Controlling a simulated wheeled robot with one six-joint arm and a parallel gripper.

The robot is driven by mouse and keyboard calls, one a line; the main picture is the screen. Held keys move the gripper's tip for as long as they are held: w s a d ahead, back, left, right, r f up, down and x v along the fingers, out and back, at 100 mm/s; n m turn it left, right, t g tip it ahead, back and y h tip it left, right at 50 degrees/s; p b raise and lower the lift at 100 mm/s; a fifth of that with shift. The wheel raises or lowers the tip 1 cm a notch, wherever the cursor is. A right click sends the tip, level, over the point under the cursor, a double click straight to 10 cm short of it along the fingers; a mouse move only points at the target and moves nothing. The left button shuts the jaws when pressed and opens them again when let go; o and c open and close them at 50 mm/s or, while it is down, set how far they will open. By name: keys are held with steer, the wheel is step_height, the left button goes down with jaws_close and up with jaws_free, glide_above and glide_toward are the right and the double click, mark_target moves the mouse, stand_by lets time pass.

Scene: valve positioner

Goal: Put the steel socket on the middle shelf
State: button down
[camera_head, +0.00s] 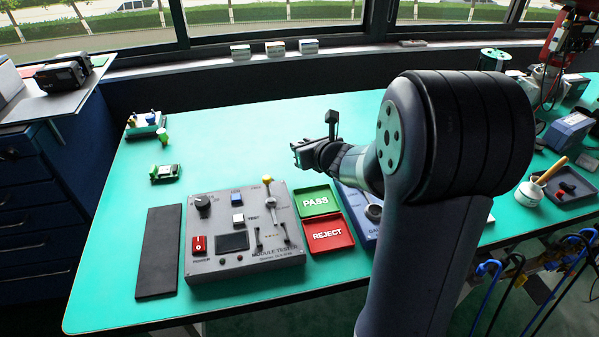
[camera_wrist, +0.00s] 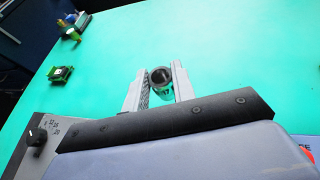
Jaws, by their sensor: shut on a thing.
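The steel socket (camera_wrist: 162,79) shows in the wrist view as a dark grey metal ring with a hollow centre, its open end facing the camera. My gripper (camera_wrist: 159,76) is shut on it, with one pale finger on each side. In the head view my gripper (camera_head: 299,153) hangs above the green bench, beyond the PASS tray; I cannot make out the socket there. No middle shelf can be picked out in either view.
The green bench (camera_head: 240,130) is clear around my gripper. Below it in the picture are the grey module tester (camera_head: 220,265), green PASS tray (camera_head: 317,201) and red REJECT tray (camera_head: 328,235). A blue drawer cabinet (camera_head: 40,205) stands at left. A windowsill runs behind.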

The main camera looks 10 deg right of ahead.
step_height(320, 180, down, 8)
steer(key=shift+r+b, duration=0.25)
steer(key=shift+b, duration=0.65)
steer(key=shift+f, duration=0.15)
steer(key=c, duration=1.2)
jaws_free()
steer(key=shift+o, duration=0.2)
